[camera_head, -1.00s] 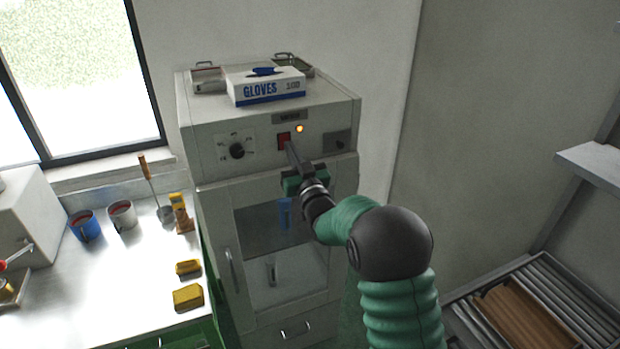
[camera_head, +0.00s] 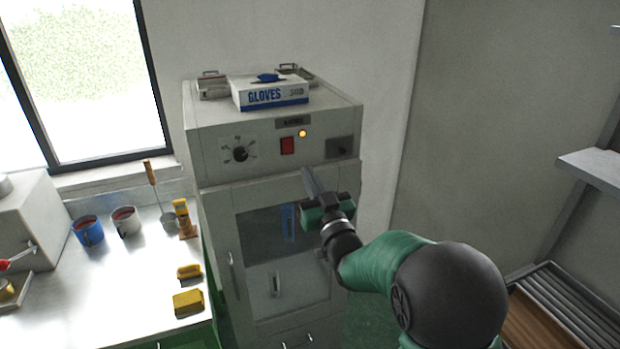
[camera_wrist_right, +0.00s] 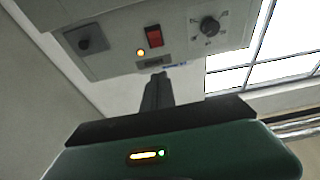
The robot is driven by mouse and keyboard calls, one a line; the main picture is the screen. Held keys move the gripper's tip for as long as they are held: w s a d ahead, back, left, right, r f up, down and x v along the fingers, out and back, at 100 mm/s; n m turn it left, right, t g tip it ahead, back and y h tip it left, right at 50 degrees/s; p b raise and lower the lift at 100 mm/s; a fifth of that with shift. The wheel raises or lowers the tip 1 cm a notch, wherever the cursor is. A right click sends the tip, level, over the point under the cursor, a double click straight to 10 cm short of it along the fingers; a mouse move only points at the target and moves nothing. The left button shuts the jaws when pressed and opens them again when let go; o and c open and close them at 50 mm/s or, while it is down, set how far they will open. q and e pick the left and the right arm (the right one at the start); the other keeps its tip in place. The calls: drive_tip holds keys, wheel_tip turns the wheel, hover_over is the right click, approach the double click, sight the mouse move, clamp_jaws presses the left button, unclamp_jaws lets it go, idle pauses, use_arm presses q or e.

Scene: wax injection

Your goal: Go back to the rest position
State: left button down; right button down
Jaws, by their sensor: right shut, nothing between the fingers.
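My right gripper (camera_head: 308,174) is shut and empty. In the head view it is in front of the grey cabinet (camera_head: 215,165), below the red switch (camera_head: 287,146) and apart from it. The amber lamp (camera_head: 302,133) beside the switch is lit. In the right wrist view the closed fingers (camera_wrist_right: 157,90) point toward the panel, with the red switch (camera_wrist_right: 154,36) and lit lamp (camera_wrist_right: 140,53) beyond their tips. My left gripper is in neither view.
A gloves box (camera_head: 270,94) and metal trays sit on the cabinet. To the left, a steel counter (camera_head: 110,290) holds a blue mug (camera_head: 88,230), a grey mug (camera_head: 125,221) and yellow blocks (camera_head: 188,302). A shelf (camera_head: 590,165) and a slatted rack (camera_head: 570,300) are at right.

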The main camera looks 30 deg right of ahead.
drive_tip(key=s+a+f+g+y, duration=0.1)
drive_tip(key=s+a+f+g, duration=0.2)
drive_tip(key=f, duration=0.4)
drive_tip(key=s+a+f+g+y, duration=0.1)
drive_tip(key=a+f+g, duration=0.25)
drive_tip(key=f, duration=0.25)
drive_tip(key=s+a+f+g+y, duration=0.1)
drive_tip(key=s+a+f+g, duration=0.2)
drive_tip(key=f, duration=0.4)
drive_tip(key=s+a+f+n+g+y, duration=0.1)
drive_tip(key=s+a+f+g, duration=0.3)
drive_tip(key=s, duration=0.4)
drive_tip(key=s+a+f+n+g, duration=0.1)
drive_tip(key=s+a+f+g, duration=0.3)
drive_tip(key=s, duration=0.5)
wheel_tip(320, 180, down, 2)
drive_tip(key=shift+s+a+f+n+y, duration=0.15)
drive_tip(key=shift+s+a+n+y, duration=0.2)
drive_tip(key=shift+a, duration=0.4)
drive_tip(key=shift+w+g, duration=0.1)
drive_tip(key=shift+g, duration=0.15)
